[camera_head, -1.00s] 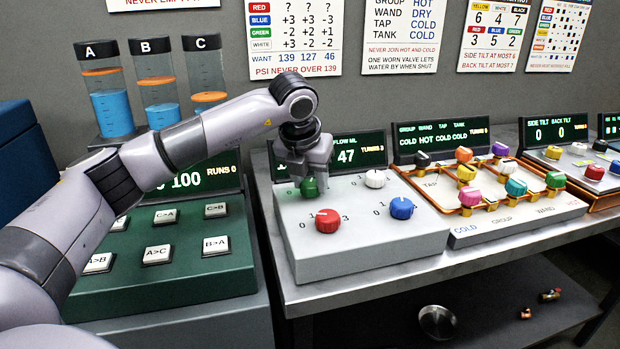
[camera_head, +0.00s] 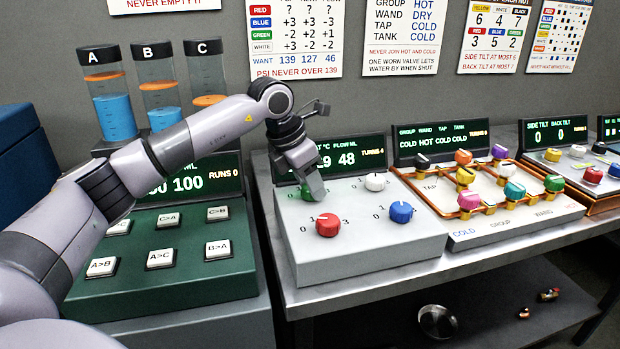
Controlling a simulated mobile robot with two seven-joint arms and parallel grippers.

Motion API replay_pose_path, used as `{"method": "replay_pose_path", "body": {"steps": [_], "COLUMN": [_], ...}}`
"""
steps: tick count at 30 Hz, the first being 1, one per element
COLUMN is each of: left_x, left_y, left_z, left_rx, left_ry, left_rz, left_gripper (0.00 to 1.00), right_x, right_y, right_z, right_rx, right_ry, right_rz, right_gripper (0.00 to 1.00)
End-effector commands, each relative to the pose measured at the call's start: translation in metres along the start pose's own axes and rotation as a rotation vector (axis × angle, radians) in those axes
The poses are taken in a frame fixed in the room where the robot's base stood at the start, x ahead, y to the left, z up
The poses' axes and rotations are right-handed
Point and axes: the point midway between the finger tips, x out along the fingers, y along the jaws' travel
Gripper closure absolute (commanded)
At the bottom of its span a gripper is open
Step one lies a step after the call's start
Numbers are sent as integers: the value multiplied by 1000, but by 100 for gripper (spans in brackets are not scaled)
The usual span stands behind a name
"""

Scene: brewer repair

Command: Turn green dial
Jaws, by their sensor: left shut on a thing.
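The green dial (camera_head: 306,193) sits at the back left of the grey box (camera_head: 370,254), mostly hidden by my left gripper. My left gripper (camera_head: 313,192) points down at it, tilted, and is shut on the green dial. The box also carries a red dial (camera_head: 328,225), a white dial (camera_head: 375,182) and a blue dial (camera_head: 401,211). The display (camera_head: 350,156) behind the box reads flow 48 and turns 4; its left part is hidden by the gripper. My right gripper is not in view.
A green button panel (camera_head: 190,280) stands to the left, under my left arm. A box with coloured valves and orange pipes (camera_head: 515,215) stands to the right. A wall chart (camera_head: 293,40) shows wanted values 139, 127, 46.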

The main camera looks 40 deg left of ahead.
Motion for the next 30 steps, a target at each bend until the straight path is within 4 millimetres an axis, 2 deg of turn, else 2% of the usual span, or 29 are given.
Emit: {"method": "replay_pose_path", "body": {"steps": [9,21,22,24,30], "left_x": [-1,-1,-1,-1,-1], "left_y": [1,1,1,1,0], "left_z": [1,1,1,1,0], "left_rx": [73,81,81,80,80], "left_ry": [-2,-3,-3,-3,-1], "left_rz": [-30,-31,-31,-31,-32], "left_gripper": [89,89,55,33,33], "right_x": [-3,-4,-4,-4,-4], "right_y": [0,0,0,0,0], "right_z": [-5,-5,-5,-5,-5], "right_rx": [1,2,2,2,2], "right_ry": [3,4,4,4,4], "right_rz": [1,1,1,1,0], "right_gripper": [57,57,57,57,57]}}
